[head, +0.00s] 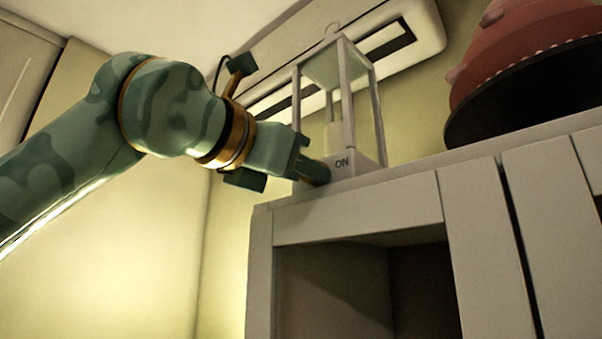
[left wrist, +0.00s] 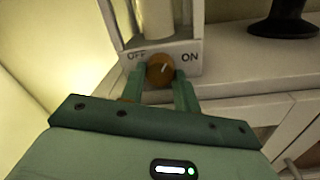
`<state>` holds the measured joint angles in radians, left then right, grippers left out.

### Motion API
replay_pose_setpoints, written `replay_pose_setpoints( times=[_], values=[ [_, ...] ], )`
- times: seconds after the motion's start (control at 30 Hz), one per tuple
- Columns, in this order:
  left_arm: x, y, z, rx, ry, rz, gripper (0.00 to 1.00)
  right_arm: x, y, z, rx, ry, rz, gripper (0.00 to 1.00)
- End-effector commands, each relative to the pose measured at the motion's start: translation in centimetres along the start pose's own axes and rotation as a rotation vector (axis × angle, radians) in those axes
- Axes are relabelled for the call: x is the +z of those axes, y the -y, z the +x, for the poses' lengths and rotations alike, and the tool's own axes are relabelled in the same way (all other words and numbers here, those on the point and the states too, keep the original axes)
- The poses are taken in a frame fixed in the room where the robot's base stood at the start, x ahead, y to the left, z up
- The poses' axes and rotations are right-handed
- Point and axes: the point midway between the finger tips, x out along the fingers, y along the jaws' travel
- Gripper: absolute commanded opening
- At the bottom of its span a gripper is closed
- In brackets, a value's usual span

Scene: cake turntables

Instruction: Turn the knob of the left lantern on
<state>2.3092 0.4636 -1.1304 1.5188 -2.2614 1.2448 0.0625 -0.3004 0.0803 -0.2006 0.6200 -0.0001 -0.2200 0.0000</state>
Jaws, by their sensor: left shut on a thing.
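The left lantern (head: 345,160) is a white frame with clear sides and a pale candle inside, standing upright on the left end of a white cabinet top. Its base (left wrist: 193,62) also shows in the left wrist view, with OFF marked at left and ON at right. The round orange-brown knob (left wrist: 160,69) sits on the base front between the two words, with a light pointer mark tilted up and to the right. My left gripper (left wrist: 160,84) is shut on the knob, one finger on each side. In the head view the gripper (head: 318,172) hides the knob. My right gripper is in neither view.
The white cabinet (head: 355,215) has an open compartment below the lantern. A pink-red cake on a dark turntable (head: 525,95) stands to the right; the turntable's foot (left wrist: 284,22) shows in the wrist view. A white wall unit (head: 400,40) is behind the lantern.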

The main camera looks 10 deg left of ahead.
Motion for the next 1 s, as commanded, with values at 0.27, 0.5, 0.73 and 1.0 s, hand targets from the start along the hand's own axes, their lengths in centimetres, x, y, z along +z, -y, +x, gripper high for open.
replay_pose_setpoints(
  times=[0.27,0.5,0.73,1.0],
  values=[
    [0.15,-0.09,-0.08,0.002,0.005,0.028,0.09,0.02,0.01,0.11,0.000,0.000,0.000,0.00],
    [0.17,-0.10,-0.10,0.002,0.005,0.028,0.09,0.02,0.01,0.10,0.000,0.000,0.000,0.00],
    [0.10,-0.07,-0.06,0.001,0.004,0.027,0.53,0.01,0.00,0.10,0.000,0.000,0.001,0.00],
    [0.04,-0.03,-0.02,0.000,0.002,0.026,0.53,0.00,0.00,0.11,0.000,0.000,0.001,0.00]
  ],
)
